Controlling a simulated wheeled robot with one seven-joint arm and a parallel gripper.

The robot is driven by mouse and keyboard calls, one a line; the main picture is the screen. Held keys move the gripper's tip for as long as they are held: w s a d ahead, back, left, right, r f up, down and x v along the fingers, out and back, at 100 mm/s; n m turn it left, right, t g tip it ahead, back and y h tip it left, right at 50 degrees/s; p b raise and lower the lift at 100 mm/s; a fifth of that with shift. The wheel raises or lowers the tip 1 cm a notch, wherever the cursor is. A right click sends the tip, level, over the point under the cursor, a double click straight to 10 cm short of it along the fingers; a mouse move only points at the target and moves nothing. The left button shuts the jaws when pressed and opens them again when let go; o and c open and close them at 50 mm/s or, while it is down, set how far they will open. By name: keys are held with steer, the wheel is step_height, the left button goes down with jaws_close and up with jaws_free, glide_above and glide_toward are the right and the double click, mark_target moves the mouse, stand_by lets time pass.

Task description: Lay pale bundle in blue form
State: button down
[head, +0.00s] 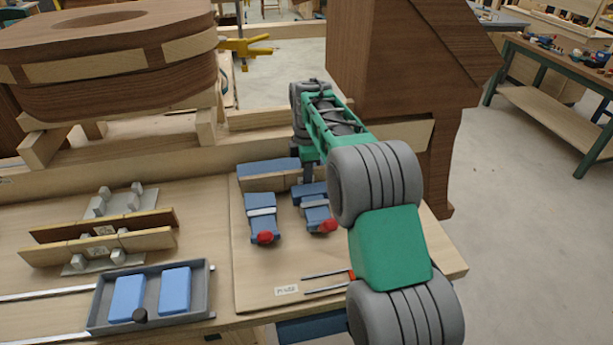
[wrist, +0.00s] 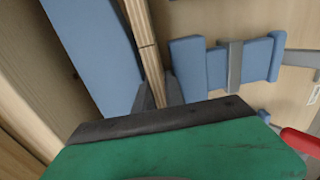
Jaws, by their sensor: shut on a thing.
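The blue form (head: 268,167) is a long blue block on the wooden board, also at the upper left of the wrist view (wrist: 95,50). The pale bundle (wrist: 148,50) is a thin strip of light wood layers running along the form's side; in the head view it shows in front of the form (head: 272,183). My gripper (wrist: 158,95) is shut on the bundle near one end. It reaches down at the form's right end in the head view, where my arm hides the fingertips. I cannot tell whether the bundle touches the form along its length.
Two blue clamps (head: 262,218) (head: 318,207) with red ends lie just in front of the bundle. At left, a dark bundle (head: 75,230) and a lighter one (head: 148,240) rest on pegged plates. A grey tray (head: 205,307) holds blue pads. The board's front is mostly clear.

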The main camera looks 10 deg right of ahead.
steer(key=shift+f, duration=0.25)
